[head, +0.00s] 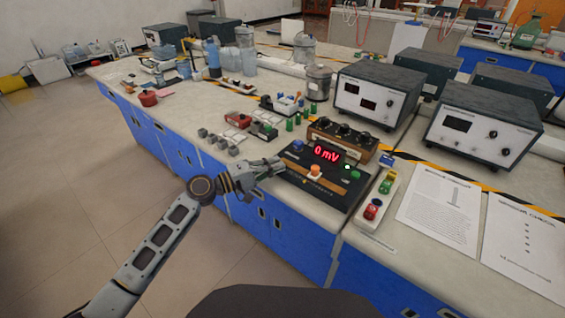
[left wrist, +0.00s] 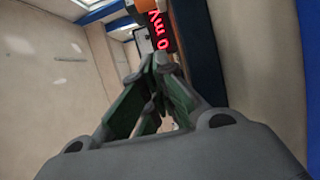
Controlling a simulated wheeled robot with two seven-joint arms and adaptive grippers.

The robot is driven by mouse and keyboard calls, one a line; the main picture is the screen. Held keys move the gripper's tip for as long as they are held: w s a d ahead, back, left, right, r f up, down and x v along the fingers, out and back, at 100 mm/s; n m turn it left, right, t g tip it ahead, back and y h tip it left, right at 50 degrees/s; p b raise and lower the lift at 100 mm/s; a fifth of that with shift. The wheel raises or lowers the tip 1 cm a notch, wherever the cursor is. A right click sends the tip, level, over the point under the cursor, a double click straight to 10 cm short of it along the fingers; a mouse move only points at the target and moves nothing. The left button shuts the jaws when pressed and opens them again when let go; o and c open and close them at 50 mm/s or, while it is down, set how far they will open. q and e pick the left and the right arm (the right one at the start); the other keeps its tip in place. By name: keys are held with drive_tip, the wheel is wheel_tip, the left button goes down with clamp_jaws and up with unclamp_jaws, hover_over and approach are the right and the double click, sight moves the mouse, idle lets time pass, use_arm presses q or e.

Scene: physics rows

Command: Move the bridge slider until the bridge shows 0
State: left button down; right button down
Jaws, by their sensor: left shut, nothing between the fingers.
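The bridge (head: 322,180) is a dark box near the bench's front edge. Its red display (head: 326,154) reads 0 mV, and the display (left wrist: 161,30) also shows at the top of the left wrist view. An orange knob (head: 314,169), which looks like the slider, sits on the lower part of the panel. A green light (head: 347,167) is to its right. My left gripper (head: 279,163) is at the left side of the bridge, shut and empty; its fingers (left wrist: 150,65) come together in the left wrist view. I cannot tell whether it touches the box. My right gripper is not in view.
A brown knob box (head: 343,139) stands behind the bridge. A tray with coloured plugs (head: 374,207) and printed sheets (head: 440,208) lie to the right. Small grey pieces (head: 217,141) lie to the left. Power supplies (head: 377,95) stand farther back.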

use_arm(q)
drive_tip(key=shift+v, duration=2.05)
